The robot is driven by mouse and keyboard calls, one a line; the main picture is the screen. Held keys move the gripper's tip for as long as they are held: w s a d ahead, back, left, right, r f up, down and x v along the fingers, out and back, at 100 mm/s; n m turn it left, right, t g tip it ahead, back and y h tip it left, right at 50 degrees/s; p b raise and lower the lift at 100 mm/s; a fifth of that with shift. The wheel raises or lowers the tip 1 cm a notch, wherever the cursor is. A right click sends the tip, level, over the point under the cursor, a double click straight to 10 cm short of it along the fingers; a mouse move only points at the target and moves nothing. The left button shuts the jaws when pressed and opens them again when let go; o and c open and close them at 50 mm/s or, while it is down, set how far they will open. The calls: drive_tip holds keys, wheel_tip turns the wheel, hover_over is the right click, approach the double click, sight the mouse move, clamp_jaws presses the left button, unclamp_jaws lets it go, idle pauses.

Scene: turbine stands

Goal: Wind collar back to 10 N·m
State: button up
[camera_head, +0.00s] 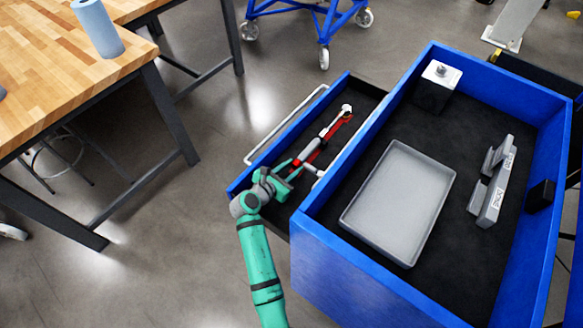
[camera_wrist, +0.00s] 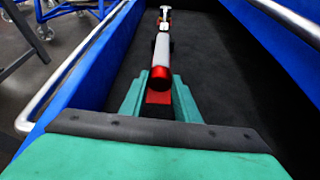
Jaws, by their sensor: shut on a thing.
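A torque wrench (camera_head: 325,132) with a grey body, red parts and a silver head lies lengthwise in the open dark drawer (camera_head: 360,92). In the wrist view the wrench (camera_wrist: 162,50) points straight away from me, its red end cap (camera_wrist: 161,77) nearest. My gripper (camera_head: 290,168) is at the wrench's near end, with its green fingers (camera_wrist: 158,98) on either side of the red end and shut on it. The exact contact is partly hidden, and no torque scale can be read.
The blue cart (camera_head: 350,255) beside the drawer holds a grey tray (camera_head: 350,220), a black-and-white block (camera_head: 434,88) and a grey bracket (camera_head: 490,190). The drawer's silver handle (camera_head: 285,122) runs along its left. A wooden workbench (camera_head: 50,50) stands left, with open floor between.

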drive_tip(key=m, duration=0.1)
drive_tip(key=m+t+y, duration=0.1)
drive_tip(key=m, duration=0.1)
drive_tip(key=shift+s+d+f, duration=0.1)
drive_tip(key=shift+s+f, duration=0.05)
drive_tip(key=shift+s, duration=0.15)
drive_tip(key=shift+m+t+y, duration=0.7)
drive_tip(key=shift+m, duration=0.1)
drive_tip(key=o, duration=1)
drive_tip(key=shift+o, duration=0.3)
drive_tip(key=shift+d, duration=0.1)
drive_tip(key=shift+w, duration=0.1)
